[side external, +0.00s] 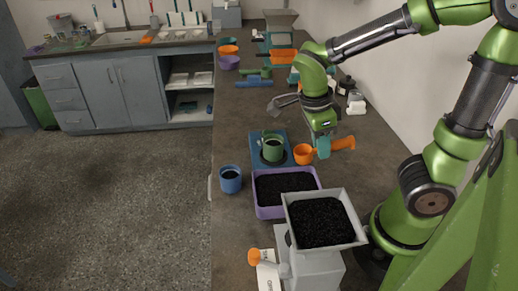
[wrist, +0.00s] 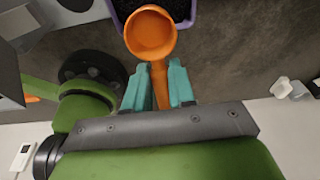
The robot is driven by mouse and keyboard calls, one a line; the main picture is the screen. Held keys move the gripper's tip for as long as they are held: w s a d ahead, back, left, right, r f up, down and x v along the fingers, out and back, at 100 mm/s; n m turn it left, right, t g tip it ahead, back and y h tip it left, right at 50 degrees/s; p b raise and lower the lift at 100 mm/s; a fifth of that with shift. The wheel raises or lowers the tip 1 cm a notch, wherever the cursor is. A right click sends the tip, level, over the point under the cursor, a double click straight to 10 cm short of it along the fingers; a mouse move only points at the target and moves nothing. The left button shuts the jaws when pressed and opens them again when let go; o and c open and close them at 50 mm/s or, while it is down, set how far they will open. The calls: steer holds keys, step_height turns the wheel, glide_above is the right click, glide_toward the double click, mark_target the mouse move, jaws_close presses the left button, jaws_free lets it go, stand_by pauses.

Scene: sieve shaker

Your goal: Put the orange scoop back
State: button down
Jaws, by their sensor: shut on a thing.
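The orange scoop (side external: 303,154) is in my gripper (side external: 323,147). In the wrist view its round cup (wrist: 150,33) faces the camera and looks empty. My teal fingers (wrist: 160,82) are shut on its handle, one on each side. In the side view the handle sticks out to the right of the fingers and the cup to the left. The scoop appears to be above the counter, beside a blue base; the exact gap is hard to tell.
A purple tray (side external: 257,206) of black grains lies in front of the scoop, with a grain-filled hopper (side external: 289,217) nearer. A green jug (side external: 272,152) stands on the blue base (side external: 283,137). A blue cup (side external: 230,184) stands left. Another orange handled piece (side external: 254,257) is near the front edge.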

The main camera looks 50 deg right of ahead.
steer(key=shift+s+d+t+y, duration=0.15)
steer(key=shift+t+y, duration=0.75)
steer(key=shift+y, duration=0.1)
steer(key=shift+f, duration=0.1)
